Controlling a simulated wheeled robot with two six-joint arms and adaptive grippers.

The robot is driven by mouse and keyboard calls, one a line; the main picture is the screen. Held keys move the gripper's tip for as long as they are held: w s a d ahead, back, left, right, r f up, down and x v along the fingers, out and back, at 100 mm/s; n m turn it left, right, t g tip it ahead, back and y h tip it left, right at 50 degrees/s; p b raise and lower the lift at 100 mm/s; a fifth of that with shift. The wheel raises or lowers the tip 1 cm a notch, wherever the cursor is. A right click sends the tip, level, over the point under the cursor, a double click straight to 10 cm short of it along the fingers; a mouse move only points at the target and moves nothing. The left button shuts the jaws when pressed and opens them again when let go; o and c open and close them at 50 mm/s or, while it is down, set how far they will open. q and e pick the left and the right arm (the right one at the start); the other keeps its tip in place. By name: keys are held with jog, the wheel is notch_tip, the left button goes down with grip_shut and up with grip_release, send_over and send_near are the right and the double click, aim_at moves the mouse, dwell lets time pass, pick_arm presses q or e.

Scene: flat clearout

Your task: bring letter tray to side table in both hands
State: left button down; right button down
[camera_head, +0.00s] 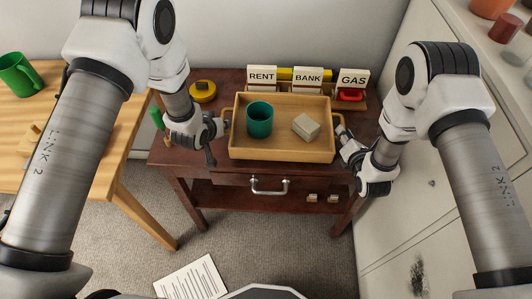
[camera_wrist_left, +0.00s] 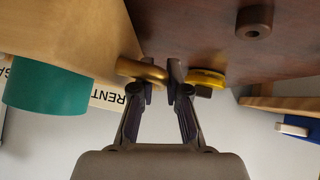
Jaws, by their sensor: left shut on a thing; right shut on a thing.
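The letter tray (camera_head: 281,154) is a shallow, light wooden tray over the dark red-brown side table (camera_head: 225,90). I cannot tell whether its base touches the top. It looks roughly level and holds a teal cup (camera_head: 260,124) and a beige block (camera_head: 305,128). My left gripper (camera_head: 221,126) is shut on the tray's left handle, a brass loop that shows in the left wrist view (camera_wrist_left: 142,69). My right gripper (camera_head: 342,131) is shut on the tray's right handle (camera_head: 339,120), its fingertips partly hidden.
Behind the tray stand cards marked RENT (camera_head: 262,76), BANK (camera_head: 308,76) and GAS (camera_head: 353,78), with a red item (camera_head: 350,95). A yellow round object (camera_head: 203,91) sits back left. A light wooden table (camera_head: 60,110) is at left, a white cabinet (camera_head: 440,215) at right.

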pick_arm(q)
jog(key=shift+d+f, duration=0.2)
jog(key=shift+f, duration=0.35)
pick_arm(e)
jog(key=shift+a+f, duration=0.3)
jog(key=shift+f, duration=0.25)
pick_arm(q)
jog(key=c, duration=1.1)
grip_release()
jog(key=shift+a, duration=0.1)
pick_arm(e)
jog(key=shift+d, duration=0.1)
jog(key=c, duration=1)
grip_release()
jog(key=shift+f, duration=0.1)
jog(key=shift+d, duration=0.1)
pick_arm(q)
jog(key=shift+c, duration=1.1)
jog(key=shift+a, duration=0.1)
pick_arm(e)
jog(key=shift+c, duration=1)
